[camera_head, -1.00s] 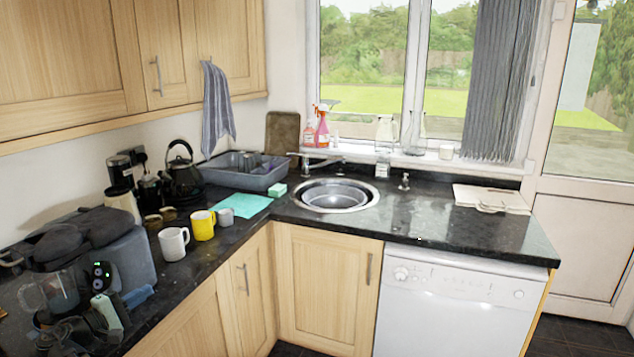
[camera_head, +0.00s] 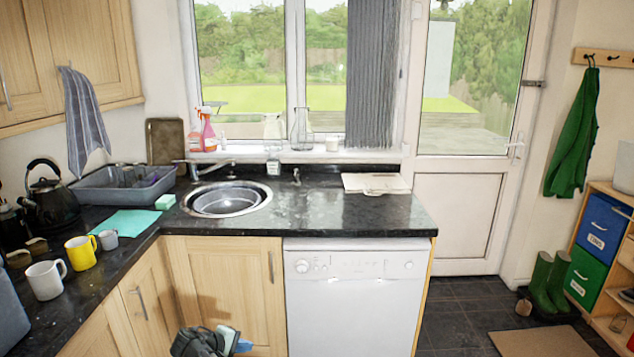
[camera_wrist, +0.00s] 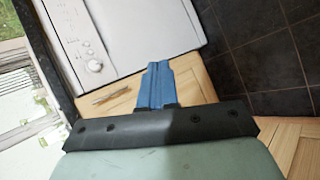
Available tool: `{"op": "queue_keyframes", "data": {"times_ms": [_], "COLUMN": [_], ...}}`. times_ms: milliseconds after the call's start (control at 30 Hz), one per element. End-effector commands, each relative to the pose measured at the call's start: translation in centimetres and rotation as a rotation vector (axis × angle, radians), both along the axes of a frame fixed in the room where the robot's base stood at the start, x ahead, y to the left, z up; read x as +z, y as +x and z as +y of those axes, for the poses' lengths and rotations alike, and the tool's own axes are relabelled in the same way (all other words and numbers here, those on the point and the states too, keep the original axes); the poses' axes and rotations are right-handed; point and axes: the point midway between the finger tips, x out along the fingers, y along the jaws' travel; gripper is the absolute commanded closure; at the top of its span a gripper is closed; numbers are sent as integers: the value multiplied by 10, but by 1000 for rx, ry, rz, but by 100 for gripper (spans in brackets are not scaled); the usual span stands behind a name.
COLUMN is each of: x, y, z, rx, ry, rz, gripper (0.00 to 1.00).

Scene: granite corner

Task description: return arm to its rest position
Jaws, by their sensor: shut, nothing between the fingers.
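My gripper (camera_head: 243,346) shows at the bottom edge of the head view, low in front of the wooden cupboard door left of the dishwasher. Its blue fingers are together and hold nothing. In the wrist view the fingers (camera_wrist: 157,84) lie side by side beyond the dark mounting bar, over the cupboard front and near the dishwasher's edge. My dark wrist and pale green housing are beside the gripper in the head view; the rest of my arm is out of the picture.
The white dishwasher (camera_head: 352,295) stands right of my gripper. The black worktop (camera_head: 330,212) above holds a white mug (camera_head: 45,280), a yellow mug (camera_head: 81,253) and a grey dish rack (camera_head: 110,188). Green boots (camera_head: 548,285) stand by the shelves.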

Motion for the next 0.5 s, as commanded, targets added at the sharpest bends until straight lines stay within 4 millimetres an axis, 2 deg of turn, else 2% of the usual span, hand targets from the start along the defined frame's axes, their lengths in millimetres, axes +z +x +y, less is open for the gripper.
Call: {"op": "queue_keyframes", "data": {"times_ms": [33, 100, 267, 500], "x": [-9, -21, -47, -80], "y": [-1, 0, -6, -29], "z": [-29, -60, -127, -216], "rx": [-40, -91, -209, -395], "ry": [27, 68, 167, 328], "rz": [25, 55, 119, 199], "gripper": [100, 100, 100, 100]}}
